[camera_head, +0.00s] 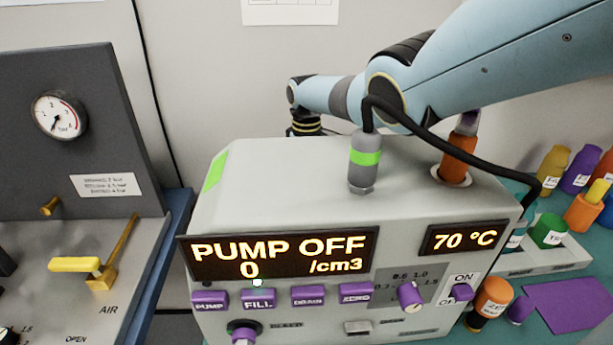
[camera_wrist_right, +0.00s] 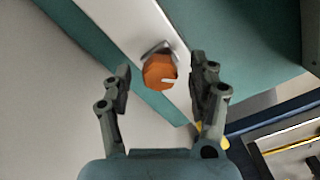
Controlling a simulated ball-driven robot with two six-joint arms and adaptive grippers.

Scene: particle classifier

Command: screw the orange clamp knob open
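The orange clamp knob (camera_wrist_right: 159,72) shows in the right wrist view, with a pale mark on its face and a grey metal bracket (camera_wrist_right: 157,48) behind it. My right gripper (camera_wrist_right: 163,76) is open, its two fingers on either side of the knob. A gap shows between the knob and each finger, and I cannot tell how deep the knob sits between them. In the head view my right arm reaches over and behind the classifier box (camera_head: 300,165), which hides the gripper's fingers and the knob. My left gripper shows in neither view.
The box's front has a display reading PUMP OFF (camera_head: 280,253) and purple buttons. A grey sensor (camera_head: 364,160) with a black cable and an orange bottle (camera_head: 459,155) stand on top. A gauge panel (camera_head: 60,120) is at left. Coloured bottles (camera_head: 585,205) stand at right.

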